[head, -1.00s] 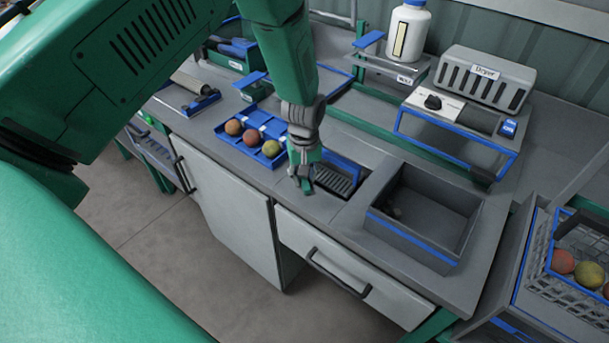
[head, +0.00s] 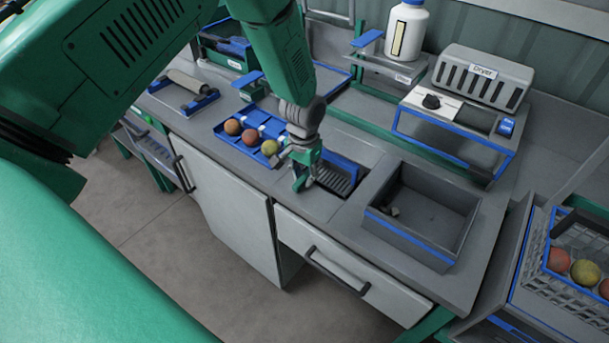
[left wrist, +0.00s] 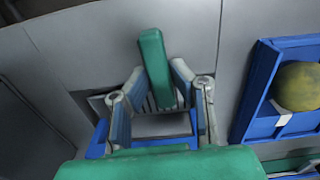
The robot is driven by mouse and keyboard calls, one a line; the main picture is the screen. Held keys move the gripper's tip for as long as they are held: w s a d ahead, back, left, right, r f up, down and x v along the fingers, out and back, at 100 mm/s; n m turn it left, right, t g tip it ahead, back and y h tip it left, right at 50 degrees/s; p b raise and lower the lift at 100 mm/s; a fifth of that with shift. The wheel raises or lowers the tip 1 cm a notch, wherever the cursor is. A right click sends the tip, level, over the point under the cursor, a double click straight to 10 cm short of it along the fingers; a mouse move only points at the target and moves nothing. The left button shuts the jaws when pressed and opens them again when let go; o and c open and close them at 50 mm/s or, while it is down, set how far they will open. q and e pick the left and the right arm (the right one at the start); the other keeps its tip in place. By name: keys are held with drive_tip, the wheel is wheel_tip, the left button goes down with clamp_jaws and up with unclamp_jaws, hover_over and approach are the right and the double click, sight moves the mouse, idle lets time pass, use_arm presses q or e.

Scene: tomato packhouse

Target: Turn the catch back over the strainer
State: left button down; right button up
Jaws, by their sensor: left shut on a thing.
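The strainer (head: 335,177) is a dark slatted grate with a blue wall, set in an opening in the grey worktop. My left gripper (head: 303,182) is at the left end of that opening, pointing down. In the left wrist view its two grey fingers (left wrist: 155,85) are closed on a green bar, which I take to be the catch (left wrist: 155,60). The bar runs from the bare worktop to over the slats. The gripper hides part of the strainer and the bar's lower end. My right gripper is not in view.
A blue tray (head: 228,143) with three tomatoes lies left of the gripper. A grey basin (head: 410,240) stands close on the right. Behind are a dryer (head: 484,75) and a white bottle (head: 407,30). Bare worktop lies along the front edge.

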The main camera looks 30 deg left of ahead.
sight(303, 176)
use_arm(q)
drive_tip(key=shift+m, duration=0.5)
drive_tip(key=c, duration=1.6)
unclamp_jaws()
drive_tip(key=shift+c, duration=0.2)
drive_tip(key=shift+o, duration=1)
drive_tip(key=shift+s+r, duration=0.1)
drive_tip(key=shift+r, duration=0.15)
wheel_tip(303, 176, up, 12)
drive_tip(key=shift+f, duration=0.2)
drive_tip(key=shift+a, duration=0.1)
